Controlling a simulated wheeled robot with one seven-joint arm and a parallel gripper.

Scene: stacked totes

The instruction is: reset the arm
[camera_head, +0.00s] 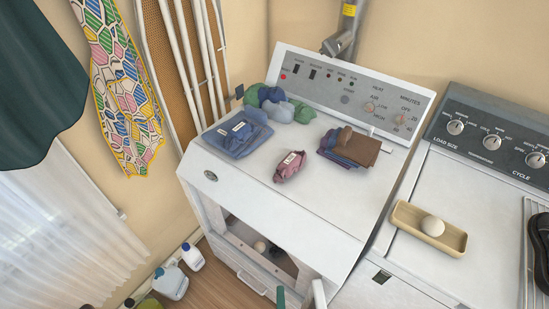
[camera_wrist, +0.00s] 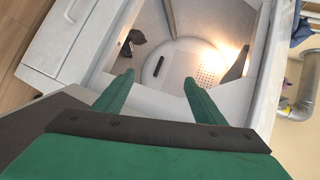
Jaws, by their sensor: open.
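My gripper (camera_wrist: 158,78) shows in the wrist view with its two green fingers spread apart and nothing between them. It points into the open front of the white dryer (camera_head: 330,215). The lit drum (camera_wrist: 185,60) lies beyond the fingertips. A dark grey crumpled item (camera_wrist: 132,40) and a small black bar-shaped item (camera_wrist: 159,66) show inside the drum. In the head view, a green part of my gripper shows at the bottom edge, just in front of the dryer opening; most of the arm is out of that view.
Folded blue cloth (camera_head: 238,138), a pink bundle (camera_head: 289,166) and a brown-purple stack (camera_head: 348,147) lie on the dryer top. A washer (camera_head: 400,285) with a tan tray (camera_head: 402,216) and pale ball (camera_head: 433,226) stands right. Bottles (camera_head: 170,283) stand on the floor left.

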